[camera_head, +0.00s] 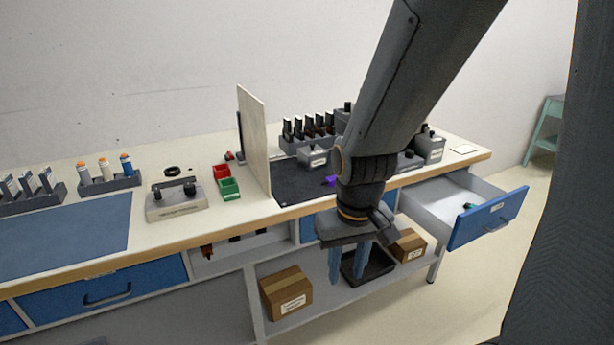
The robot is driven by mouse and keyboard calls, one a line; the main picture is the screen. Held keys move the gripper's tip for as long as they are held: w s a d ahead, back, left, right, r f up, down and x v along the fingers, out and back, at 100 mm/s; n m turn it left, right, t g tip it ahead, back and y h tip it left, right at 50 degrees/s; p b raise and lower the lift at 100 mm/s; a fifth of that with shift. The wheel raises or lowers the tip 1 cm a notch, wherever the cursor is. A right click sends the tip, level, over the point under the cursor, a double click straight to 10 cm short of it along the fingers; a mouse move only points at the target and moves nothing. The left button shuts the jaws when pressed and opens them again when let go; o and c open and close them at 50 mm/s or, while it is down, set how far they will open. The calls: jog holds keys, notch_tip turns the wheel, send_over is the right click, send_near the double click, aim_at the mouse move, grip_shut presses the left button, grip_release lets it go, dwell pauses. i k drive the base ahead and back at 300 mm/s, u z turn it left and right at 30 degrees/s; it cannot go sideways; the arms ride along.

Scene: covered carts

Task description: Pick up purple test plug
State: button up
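A small purple object (330,181), which looks like the purple test plug, lies on the dark mat (294,187) on the bench, right of the upright board. My gripper (350,272) points down in front of the bench's front edge, nearer to the camera than the plug. Its bluish fingers are apart with nothing seen between them.
An upright board (254,145) stands left of the mat. Behind the mat is a rack (308,131) of dark-handled tools, with grey boxes (313,156) nearby. An open blue-fronted drawer (488,218) juts out at right. Cardboard boxes (287,293) and a black tray (366,276) sit on the lower shelf.

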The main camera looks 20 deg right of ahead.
aim_at(330, 182)
jog(key=z, duration=0.05)
jog(key=i, duration=0.6)
jog(key=z, duration=0.8)
jog(key=i, duration=0.45)
jog(key=z, duration=0.4)
